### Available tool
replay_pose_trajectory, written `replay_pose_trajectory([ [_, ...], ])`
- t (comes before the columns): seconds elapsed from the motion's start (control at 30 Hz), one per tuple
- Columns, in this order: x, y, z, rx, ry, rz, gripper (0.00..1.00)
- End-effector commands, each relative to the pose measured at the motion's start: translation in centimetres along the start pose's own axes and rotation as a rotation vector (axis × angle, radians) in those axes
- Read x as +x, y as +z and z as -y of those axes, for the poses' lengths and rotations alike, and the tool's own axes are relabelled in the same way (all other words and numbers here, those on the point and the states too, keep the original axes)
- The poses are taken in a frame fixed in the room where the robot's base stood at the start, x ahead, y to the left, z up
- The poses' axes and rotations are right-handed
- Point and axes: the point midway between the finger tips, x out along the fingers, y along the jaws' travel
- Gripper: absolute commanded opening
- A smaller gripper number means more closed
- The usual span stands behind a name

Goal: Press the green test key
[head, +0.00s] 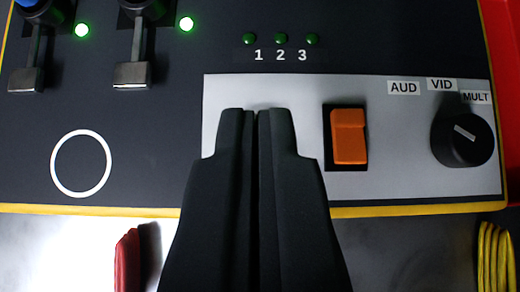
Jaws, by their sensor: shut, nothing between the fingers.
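My gripper (256,112) is shut and empty, its dark fingers side by side in the lower middle of the view. Its tips lie in front of the light grey panel (400,130), left of an orange rocker switch (349,136). No green key shows. The fingers hide the part of the grey panel behind them, so I cannot tell what is there or whether the tips touch it. Three small dark green lamps (281,39) sit above the panel, over the numbers 1, 2 and 3.
A black knob (462,135) with AUD, VID and MULT labels is at right. Two levers (132,74) with lit green lamps (187,24) are at upper left. A white ring (81,164) marks the dark panel. Red (128,260) and yellow (495,258) items lie below the yellow edge (420,209).

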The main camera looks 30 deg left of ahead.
Motion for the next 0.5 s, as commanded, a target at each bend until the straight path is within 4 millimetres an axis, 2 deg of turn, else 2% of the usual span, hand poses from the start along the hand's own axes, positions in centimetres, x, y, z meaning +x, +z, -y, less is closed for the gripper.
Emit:
replay_pose_trajectory([
  [0.07,1.5,0.1,0.0,0.0,0.0,0.0,0.0],
  [0.2,3.1,1.9,0.0,0.002,-0.001,0.003,0.0],
  [0.5,4.0,2.9,-0.1,0.001,0.001,-0.001,0.0],
])
